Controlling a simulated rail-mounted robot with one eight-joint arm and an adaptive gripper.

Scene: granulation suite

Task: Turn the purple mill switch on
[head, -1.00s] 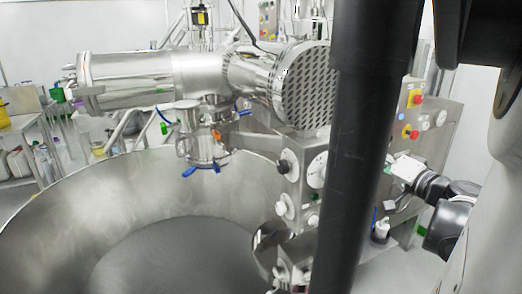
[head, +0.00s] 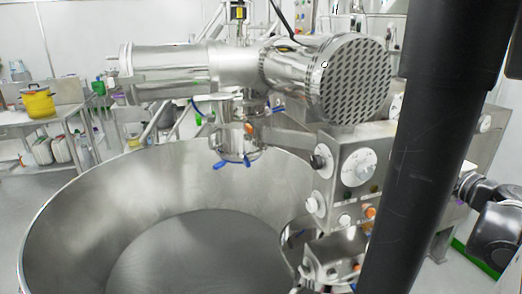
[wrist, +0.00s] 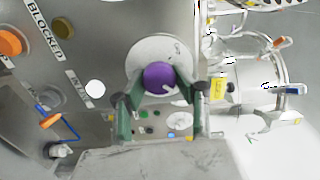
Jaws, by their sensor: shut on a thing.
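In the wrist view, the purple mill switch (wrist: 158,75) is a round knob on a pale round plate (wrist: 155,47) on a grey metal panel. A small light mark shows near the knob's lower right edge. My gripper (wrist: 159,84) has green fingers, one on each side of the knob, and is shut on it. In the head view my gripper and the purple switch are hidden behind the black column; only part of my arm (head: 490,212) shows at the right.
Beside the switch, the panel carries an orange button (wrist: 10,41), a dark yellow button (wrist: 62,27), a white button (wrist: 95,88) and a "BLOCKED" label (wrist: 44,27). A large steel bowl (head: 90,190) fills the left foreground.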

